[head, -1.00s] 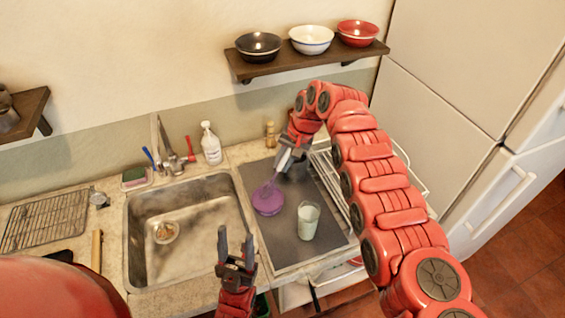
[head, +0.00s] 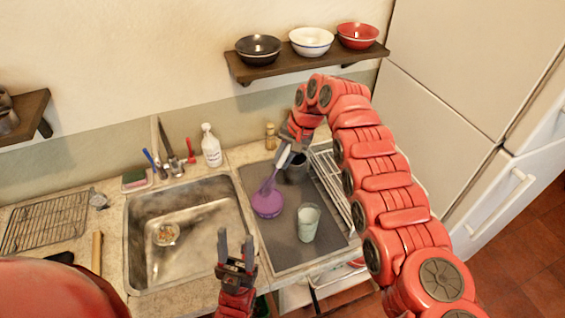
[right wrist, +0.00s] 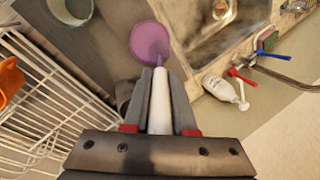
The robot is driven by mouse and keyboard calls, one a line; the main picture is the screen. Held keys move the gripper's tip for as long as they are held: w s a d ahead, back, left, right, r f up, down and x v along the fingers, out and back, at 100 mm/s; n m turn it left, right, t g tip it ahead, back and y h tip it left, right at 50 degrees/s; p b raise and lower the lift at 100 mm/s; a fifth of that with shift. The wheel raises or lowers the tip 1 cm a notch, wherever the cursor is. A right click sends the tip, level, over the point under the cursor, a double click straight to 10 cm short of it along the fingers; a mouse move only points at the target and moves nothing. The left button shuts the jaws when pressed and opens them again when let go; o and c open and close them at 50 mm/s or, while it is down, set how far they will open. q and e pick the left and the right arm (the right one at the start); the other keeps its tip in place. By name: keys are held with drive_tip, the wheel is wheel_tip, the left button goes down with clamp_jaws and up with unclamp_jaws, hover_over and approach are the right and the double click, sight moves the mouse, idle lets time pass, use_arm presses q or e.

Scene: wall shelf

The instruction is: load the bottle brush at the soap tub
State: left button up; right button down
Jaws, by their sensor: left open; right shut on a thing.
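The bottle brush has a white handle (right wrist: 160,105), which my right gripper (right wrist: 161,75) is shut on. In the head view, my right gripper (head: 289,150) is over the far part of the dark mat, and the brush slants down to the front left. The brush's purple lower end (head: 269,184) meets the round purple soap tub (head: 267,205), which also shows in the right wrist view (right wrist: 149,40). I cannot tell whether the end is in the tub or only over it. My left gripper (head: 235,242) is open and empty at the sink's front right corner.
A glass of cloudy liquid (head: 308,222) stands right of the tub. A dark grey cup (head: 295,170) stands just beneath my right gripper. A white wire rack (head: 332,185) is at right, the sink (head: 190,235) at left. A pump bottle (head: 211,147) stands behind the sink.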

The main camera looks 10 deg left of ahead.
drive_tip(key=shift+r, duration=2.35)
drive_tip(key=shift+s+f, duration=0.1)
